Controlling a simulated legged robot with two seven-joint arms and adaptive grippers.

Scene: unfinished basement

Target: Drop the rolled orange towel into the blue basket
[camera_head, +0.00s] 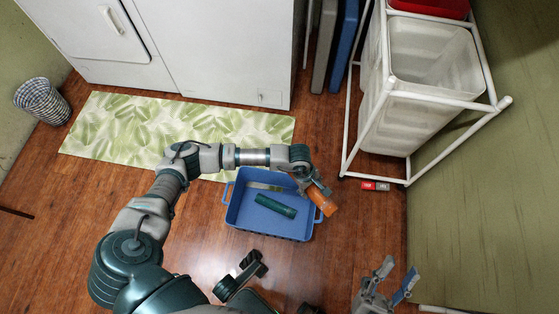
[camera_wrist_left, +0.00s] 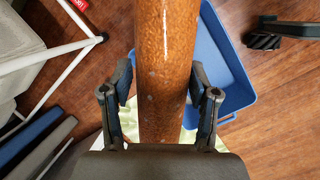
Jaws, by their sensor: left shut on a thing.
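The rolled orange towel (camera_head: 322,201) is between the fingers of my left gripper (camera_head: 314,188), at the right edge of the blue basket (camera_head: 304,230). In the left wrist view the towel (camera_wrist_left: 165,65) runs lengthwise between the two fingers of the left gripper (camera_wrist_left: 163,105), which are shut on it. The basket (camera_wrist_left: 222,60) shows behind and below it there. A dark green rolled item (camera_head: 276,206) lies inside the basket. My right gripper (camera_head: 388,278) is at the lower right, its fingers apart and empty.
A white-framed hamper stand (camera_head: 350,125) stands at the right. A leaf-patterned mat (camera_head: 130,130) lies before white appliances (camera_head: 215,50). A small red and grey item (camera_head: 375,186) is on the wooden floor. A checked bin (camera_head: 42,101) stands at the left.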

